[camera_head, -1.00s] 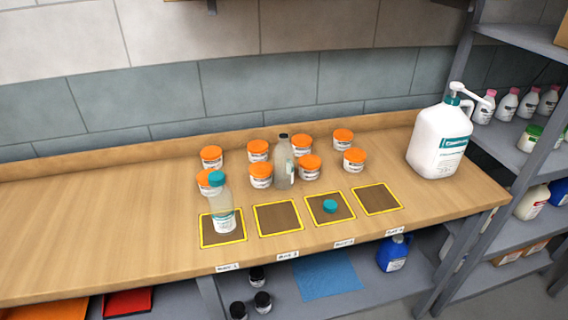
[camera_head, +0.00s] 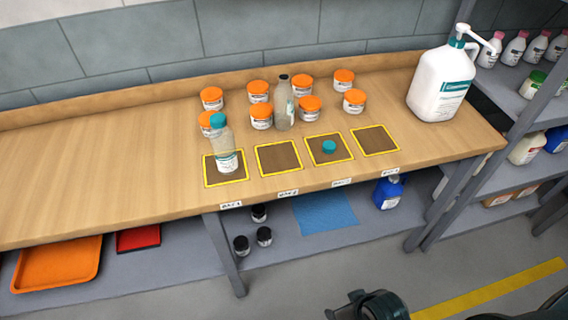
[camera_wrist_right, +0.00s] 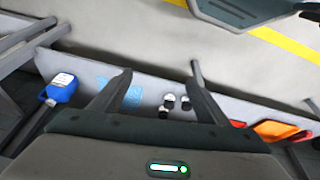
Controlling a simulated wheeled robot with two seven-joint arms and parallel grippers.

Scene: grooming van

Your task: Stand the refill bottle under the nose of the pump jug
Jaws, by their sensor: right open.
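The white pump jug (camera_head: 440,84) stands at the right end of the bench, its pump nose (camera_head: 481,39) pointing right. A clear bottle with a teal cap (camera_head: 222,147) stands upright on the leftmost yellow-edged mat (camera_head: 239,177). A cloudy bottle with a dark cap (camera_head: 284,104) stands among orange-lidded jars. I cannot tell from labels which one is the refill bottle. Nothing stands under the nose. My right gripper (camera_wrist_right: 160,76) is open and empty in the right wrist view, pointing toward the shelf below the bench. My left gripper is out of view.
A loose teal cap (camera_head: 329,147) lies on the third mat. Several orange-lidded jars (camera_head: 309,108) stand behind the mats. A grey shelf rack (camera_head: 489,152) stands at the right. The bench's left side (camera_head: 90,170) is clear. Below are an orange tray (camera_head: 55,268) and a blue jug (camera_head: 388,192).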

